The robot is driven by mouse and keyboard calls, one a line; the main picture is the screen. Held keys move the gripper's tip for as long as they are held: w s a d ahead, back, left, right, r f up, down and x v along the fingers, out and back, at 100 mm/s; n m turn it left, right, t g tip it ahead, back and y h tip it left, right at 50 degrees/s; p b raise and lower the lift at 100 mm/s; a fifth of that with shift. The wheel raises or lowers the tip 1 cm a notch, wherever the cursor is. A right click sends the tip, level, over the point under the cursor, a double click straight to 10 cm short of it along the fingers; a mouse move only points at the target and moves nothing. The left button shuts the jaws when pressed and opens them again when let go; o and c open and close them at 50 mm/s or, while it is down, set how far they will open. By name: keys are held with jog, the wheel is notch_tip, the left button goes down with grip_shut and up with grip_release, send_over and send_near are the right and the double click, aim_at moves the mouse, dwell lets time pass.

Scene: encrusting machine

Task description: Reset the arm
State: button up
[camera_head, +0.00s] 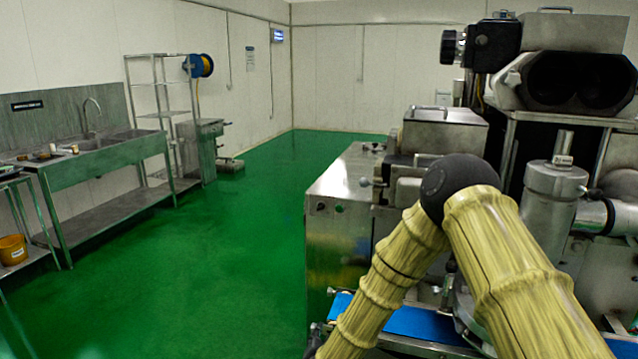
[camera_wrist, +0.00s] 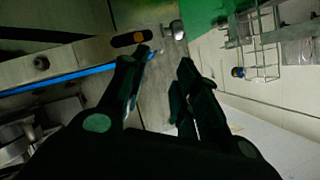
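My arm, in a ribbed yellowish cover with a dark round elbow, crosses the right half of the head view in front of the machine. Its end runs out of the bottom of that picture, so my gripper does not show there. In the wrist view my gripper (camera_wrist: 165,75) shows as two dark fingers with a clear gap between them. It is open and nothing is held between the fingertips. The encrusting machine (camera_head: 335,215) stands behind and beside my arm, with a steel body. Its blue belt (camera_head: 415,322) runs below my arm; a blue strip also shows in the wrist view (camera_wrist: 60,80).
A steel sink bench (camera_head: 105,160) stands along the left wall, with a wire shelf rack (camera_head: 160,114) and a hose reel (camera_head: 198,66) beyond it. An orange bucket (camera_head: 12,249) sits at the far left. The green floor (camera_head: 215,250) between bench and machine is clear.

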jog(key=s+d+f+n+g, duration=0.1)
jog(key=s+d+f+g, duration=0.1)
jog(key=s+d+f, duration=0.35)
jog(key=s+d+f+n+g+y, duration=0.1)
jog(key=s+d+f+n+g, duration=0.15)
jog(key=s+f, duration=0.5)
jog(key=s+d+f+n+g, duration=0.1)
jog(key=s+d+f+g, duration=0.15)
jog(key=s+f, duration=0.45)
jog(key=s+d+n+g, duration=0.1)
jog(key=s+d+g, duration=0.2)
jog(key=s, duration=1)
jog(key=s+d+n+g, duration=0.1)
jog(key=s+d+g, duration=0.2)
jog(key=s+d, duration=0.5)
jog(key=s, duration=0.6)
jog(key=shift+f+g, duration=0.3)
jog(key=shift+f, duration=0.1)
